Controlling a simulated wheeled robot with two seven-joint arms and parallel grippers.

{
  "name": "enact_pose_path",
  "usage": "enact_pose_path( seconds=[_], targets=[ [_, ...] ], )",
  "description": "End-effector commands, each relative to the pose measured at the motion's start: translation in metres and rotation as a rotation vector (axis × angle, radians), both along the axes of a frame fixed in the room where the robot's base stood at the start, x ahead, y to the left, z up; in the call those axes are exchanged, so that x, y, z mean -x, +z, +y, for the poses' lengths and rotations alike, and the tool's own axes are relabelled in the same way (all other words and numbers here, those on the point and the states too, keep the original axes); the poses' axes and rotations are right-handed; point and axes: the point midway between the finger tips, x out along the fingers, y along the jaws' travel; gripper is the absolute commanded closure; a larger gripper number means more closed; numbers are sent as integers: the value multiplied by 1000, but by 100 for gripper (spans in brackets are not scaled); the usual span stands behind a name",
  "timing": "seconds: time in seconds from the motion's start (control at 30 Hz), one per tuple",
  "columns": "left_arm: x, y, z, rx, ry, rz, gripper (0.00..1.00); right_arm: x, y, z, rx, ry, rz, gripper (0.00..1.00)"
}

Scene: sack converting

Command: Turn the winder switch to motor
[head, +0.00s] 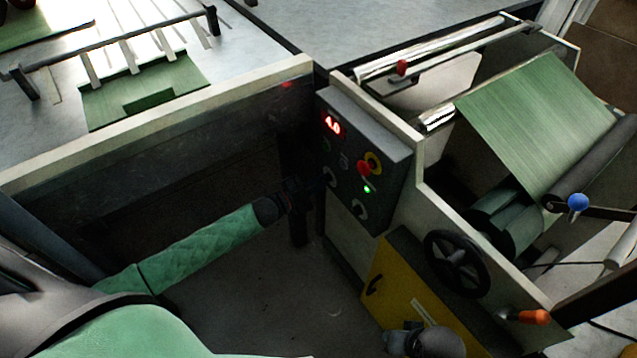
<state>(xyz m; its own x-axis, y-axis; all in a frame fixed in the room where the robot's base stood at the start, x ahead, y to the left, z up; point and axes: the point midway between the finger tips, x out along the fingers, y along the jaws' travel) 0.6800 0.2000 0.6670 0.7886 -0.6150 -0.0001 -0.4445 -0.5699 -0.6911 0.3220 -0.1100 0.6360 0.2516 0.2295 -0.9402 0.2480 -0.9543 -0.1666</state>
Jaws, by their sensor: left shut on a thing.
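The dark control panel (388,160) stands on the side of the machine, right of centre. It carries a red 4.0 display, a red button on a yellow ring, a green light and rotary switches. My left gripper (318,185) reaches in from the left and is shut on the left rotary switch (331,177), low on the panel's left edge. The dark fingers partly hide this switch, and its label and setting are unreadable. Another rotary switch (360,209) sits to its lower right, untouched. My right gripper (398,340) seems to be at the bottom edge, its fingers unclear.
A yellow cabinet (405,280) and a black handwheel (457,263) are below and right of the panel. An orange handle (533,316) and a blue knob (578,203) stick out farther right. A green web (545,120) runs over the rollers. A pale-topped frame (160,122) borders the left.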

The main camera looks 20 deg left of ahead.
Motion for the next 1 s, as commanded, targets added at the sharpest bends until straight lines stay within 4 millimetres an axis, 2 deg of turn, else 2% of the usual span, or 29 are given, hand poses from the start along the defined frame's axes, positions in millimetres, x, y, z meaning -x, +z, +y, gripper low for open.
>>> enact_pose_path(
  seconds=[0.57, 0.6, 0.7, 1.0],
  targets=[
    [1, 0, 0, -30, -1, -23, 100, -4, 2, 2, -3, 1, -12, 64],
    [1, 0, 0, -30, -1, -23, 87, -4, 2, 2, -3, 1, -12, 64],
    [1, 0, 0, -30, -1, -23, 69, -4, 2, 2, -4, 0, -12, 64],
    [1, -1, 0, -30, -1, -22, 69, -3, 1, 2, -5, 0, -9, 64]
  ],
)
